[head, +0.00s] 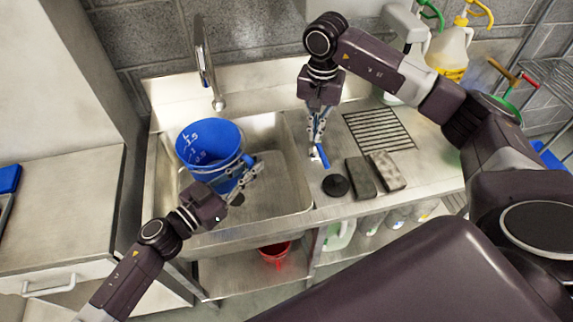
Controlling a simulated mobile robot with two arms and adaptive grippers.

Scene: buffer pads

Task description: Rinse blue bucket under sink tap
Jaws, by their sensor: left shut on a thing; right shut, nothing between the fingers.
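The blue bucket (203,137) is in the left part of the metal sink (282,178), its open top facing up and slightly tilted. White markings show on its inside wall. My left gripper (247,168) is shut on the bucket's right side, near the rim. The tap (204,65) stands at the back of the sink, behind the bucket. No water stream is visible. My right gripper (322,152) is shut and empty over the counter, right of the sink. The bucket's lower part is partly hidden by my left gripper.
A black round piece (336,185), a dark block (360,177) and a grey block (387,171) lie on the counter beside a drain grate (379,134). Spray bottles (450,47) stand at the back right. A red bucket (275,254) is on the shelf below.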

